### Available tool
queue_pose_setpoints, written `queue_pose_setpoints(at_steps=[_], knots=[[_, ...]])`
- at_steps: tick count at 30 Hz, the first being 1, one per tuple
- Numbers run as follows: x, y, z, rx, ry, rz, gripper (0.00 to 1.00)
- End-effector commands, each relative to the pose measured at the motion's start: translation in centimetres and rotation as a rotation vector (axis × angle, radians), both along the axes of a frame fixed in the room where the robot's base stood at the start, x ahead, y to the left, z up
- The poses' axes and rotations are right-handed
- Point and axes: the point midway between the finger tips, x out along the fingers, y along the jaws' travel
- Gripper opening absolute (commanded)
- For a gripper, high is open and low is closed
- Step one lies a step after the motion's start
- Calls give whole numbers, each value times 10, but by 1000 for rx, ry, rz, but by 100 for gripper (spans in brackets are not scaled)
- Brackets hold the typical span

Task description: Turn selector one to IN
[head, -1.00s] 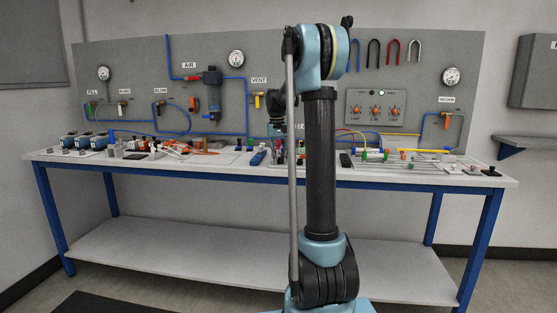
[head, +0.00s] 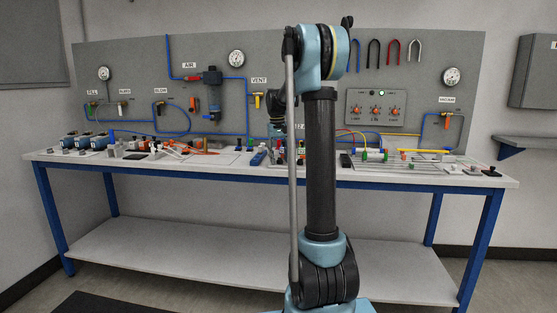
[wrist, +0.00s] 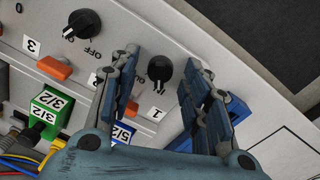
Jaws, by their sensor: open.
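In the wrist view, a black selector knob (wrist: 159,68) with a white "1" label (wrist: 156,113) sits on a light panel. My gripper (wrist: 164,76) is open, one finger on each side of this knob in the picture. Whether the fingers touch it I cannot tell. Small print lies beside the knob; the "OFF" side is partly covered by the left finger. A second black knob (wrist: 82,22) with "OFF" print is at the upper left. In the head view, my arm hides the gripper and these knobs.
In the wrist view, an orange part (wrist: 55,68), a green "3/2" block (wrist: 50,108) and coloured tubes lie at the left. A blue part (wrist: 237,108) is right of the fingers. In the head view, the workbench (head: 225,159) is crowded with fittings.

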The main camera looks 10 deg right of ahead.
Motion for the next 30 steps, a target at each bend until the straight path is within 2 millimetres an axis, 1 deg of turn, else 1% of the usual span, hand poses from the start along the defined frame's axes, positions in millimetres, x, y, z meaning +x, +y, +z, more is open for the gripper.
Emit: queue_pose_setpoints(at_steps=[4, 7, 15, 21, 25, 30], knots=[[0, 0, 7, 0, 1, 0, 43], [0, 1, 19, 0, 1, 0, 43], [1, 4, 69, 0, 1, 0, 43], [1, 6, 100, 0, 1, 0, 43], [2, 7, 112, 0, 1, 0, 43], [2, 7, 118, 0, 1, 0, 43]])
